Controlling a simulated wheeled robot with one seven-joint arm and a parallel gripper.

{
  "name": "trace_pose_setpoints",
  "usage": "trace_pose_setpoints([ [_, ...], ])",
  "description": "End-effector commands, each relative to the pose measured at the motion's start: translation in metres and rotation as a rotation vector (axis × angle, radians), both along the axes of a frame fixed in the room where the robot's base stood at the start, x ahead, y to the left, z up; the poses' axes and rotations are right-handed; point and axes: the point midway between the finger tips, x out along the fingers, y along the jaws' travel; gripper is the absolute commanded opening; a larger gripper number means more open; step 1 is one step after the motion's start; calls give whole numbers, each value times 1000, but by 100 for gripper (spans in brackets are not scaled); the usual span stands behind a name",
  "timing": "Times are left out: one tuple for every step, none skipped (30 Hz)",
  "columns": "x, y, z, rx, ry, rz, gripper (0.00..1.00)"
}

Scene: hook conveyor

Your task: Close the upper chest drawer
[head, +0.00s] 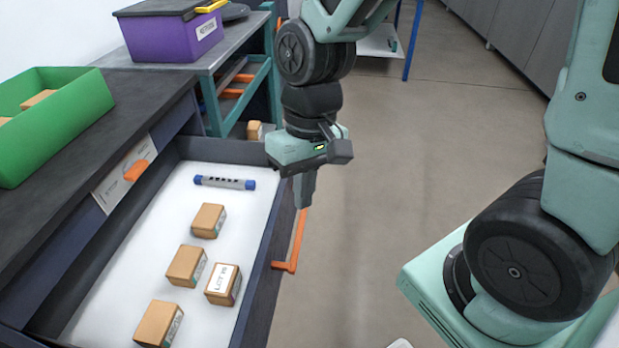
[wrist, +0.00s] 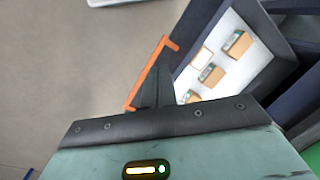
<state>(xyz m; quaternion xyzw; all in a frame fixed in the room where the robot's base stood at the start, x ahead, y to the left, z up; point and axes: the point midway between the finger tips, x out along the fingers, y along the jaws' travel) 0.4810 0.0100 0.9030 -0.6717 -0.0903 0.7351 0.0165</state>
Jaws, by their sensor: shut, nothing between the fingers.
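The upper chest drawer (head: 264,262) stands open in the head view, with a white bottom and dark walls. Its orange handle (head: 297,243) is on the outer face of the drawer front. My gripper (head: 304,200) is shut and empty, pointing down just outside the drawer front near the handle's far end. In the wrist view, my shut fingers (wrist: 157,85) lie between the orange handle (wrist: 148,75) and the open drawer (wrist: 262,85). I cannot tell whether the fingers touch the handle or the drawer front.
In the drawer lie several small cardboard boxes (head: 208,220) and a grey tube with blue ends (head: 224,182). A green bin (head: 62,128) stands on the chest top (head: 120,112). A purple box (head: 170,38) sits on a teal-framed bench beyond.

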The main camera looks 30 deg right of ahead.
Motion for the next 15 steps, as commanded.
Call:
trace_pose_setpoints([
  [16, -17, -42, 13, 29, -110, 0],
  [24, -27, -55, 20, 42, -167, 0],
  [33, -39, -71, 30, 58, -242, 0],
  [40, -49, -83, 37, 70, -296, 0],
  [45, -58, -94, 43, 79, -347, 0],
  [52, -71, -109, 53, 94, -413, 0],
  [57, -80, -118, 59, 103, -458, 0],
  [60, -88, -127, 64, 111, -499, 0],
  [64, -99, -139, 71, 122, -551, 0],
  [67, -107, -147, 77, 130, -589, 0],
  [70, -115, -155, 82, 137, -625, 0],
  [73, -125, -166, 88, 147, -671, 0],
  [75, -133, -175, 93, 154, -704, 0],
  [76, -140, -183, 98, 161, -739, 0],
  [80, -142, -181, 122, 190, -783, 0],
])
